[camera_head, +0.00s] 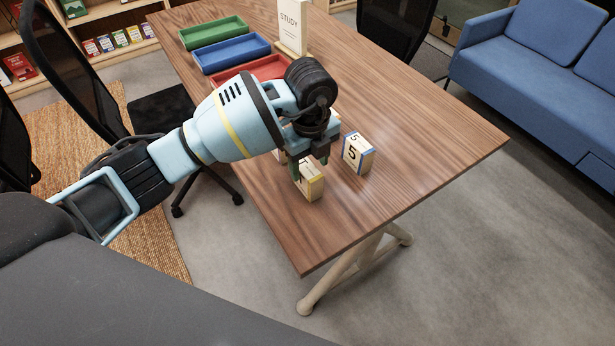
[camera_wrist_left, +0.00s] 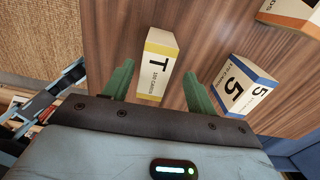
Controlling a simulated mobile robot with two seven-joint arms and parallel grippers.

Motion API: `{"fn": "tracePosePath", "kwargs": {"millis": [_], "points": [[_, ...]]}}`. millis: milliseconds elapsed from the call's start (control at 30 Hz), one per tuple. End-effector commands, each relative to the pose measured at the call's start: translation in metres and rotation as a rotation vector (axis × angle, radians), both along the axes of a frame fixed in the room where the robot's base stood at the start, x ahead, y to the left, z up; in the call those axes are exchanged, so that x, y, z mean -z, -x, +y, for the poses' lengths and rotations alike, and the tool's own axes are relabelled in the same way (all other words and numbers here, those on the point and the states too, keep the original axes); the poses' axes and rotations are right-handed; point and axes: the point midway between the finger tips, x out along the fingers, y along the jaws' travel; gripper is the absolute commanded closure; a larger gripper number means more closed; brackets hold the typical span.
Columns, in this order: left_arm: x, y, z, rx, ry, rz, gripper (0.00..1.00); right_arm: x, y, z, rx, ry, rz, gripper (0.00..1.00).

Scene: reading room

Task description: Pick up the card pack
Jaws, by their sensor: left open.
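A cream card pack with yellow edges (camera_head: 313,184) stands on the wooden table near its left edge. In the left wrist view the green fingers of this gripper (camera_wrist_left: 159,84) are apart, one on each side of the pack, with visible gaps. The gripper hides part of the pack in the head view. My right gripper is not in view.
A blue-edged pack marked 5 (camera_head: 357,153) stands close to the right. An orange-edged pack (camera_wrist_left: 291,14) shows in the left wrist view. Green (camera_head: 212,33), blue (camera_head: 231,53) and red (camera_head: 262,68) trays and a STUDY sign (camera_head: 290,24) stand farther back. The table's right part is clear.

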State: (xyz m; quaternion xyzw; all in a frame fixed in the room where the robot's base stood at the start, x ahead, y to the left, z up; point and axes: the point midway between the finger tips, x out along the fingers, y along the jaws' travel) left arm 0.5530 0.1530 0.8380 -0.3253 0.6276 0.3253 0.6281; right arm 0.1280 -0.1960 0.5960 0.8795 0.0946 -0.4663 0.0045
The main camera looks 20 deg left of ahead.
Motion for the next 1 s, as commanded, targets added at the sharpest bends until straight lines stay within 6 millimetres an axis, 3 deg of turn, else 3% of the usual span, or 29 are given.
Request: {"fn": "tracePosePath", "kwargs": {"millis": [367,633,1000], "points": [[0.046,0.007,0.003,0.0,0.0,0.001,0.43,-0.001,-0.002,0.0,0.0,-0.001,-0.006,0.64],[0.049,0.007,0.003,0.0,0.0,0.0,0.43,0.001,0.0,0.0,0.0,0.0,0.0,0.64],[0.049,0.007,0.003,0.001,0.0,0.0,0.91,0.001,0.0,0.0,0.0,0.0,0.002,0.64]]}}
